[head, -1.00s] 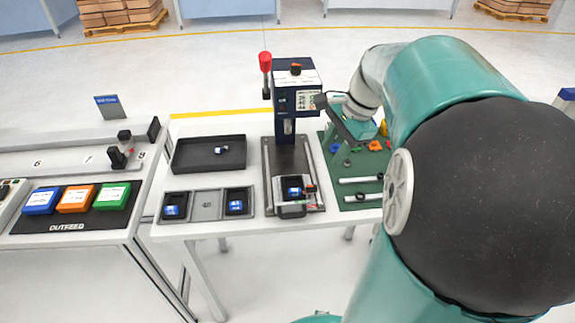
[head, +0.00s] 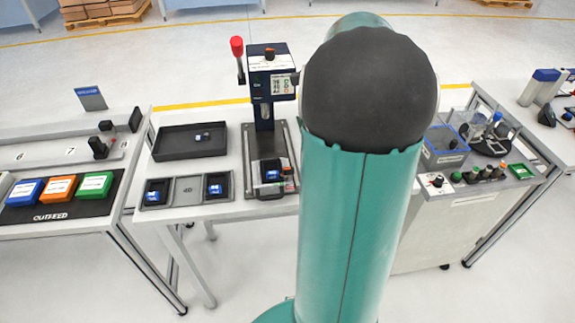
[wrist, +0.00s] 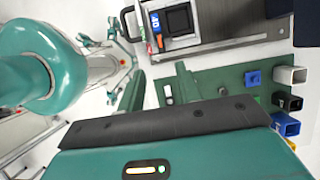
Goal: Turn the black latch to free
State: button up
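My gripper (wrist: 160,76) shows in the wrist view as two green fingers beyond a dark bar. The same fixture sits at the base of the press (head: 265,90) in the head view, where the block (head: 272,174) also shows. I cannot make out for certain which small part is the black latch.
A black tray (head: 190,152) and a divided grey tray (head: 186,204) with blue-labelled blocks lie left of the press. A green board (wrist: 225,85) with coloured sockets lies beside the fixture. The red-knobbed lever (head: 237,48) stands up at the press's left. A control station (head: 475,195) is at right.

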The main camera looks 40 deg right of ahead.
aim_at(288, 169)
jog(key=x, duration=1.2)
jog(key=shift+f, duration=0.2)
grip_shut()
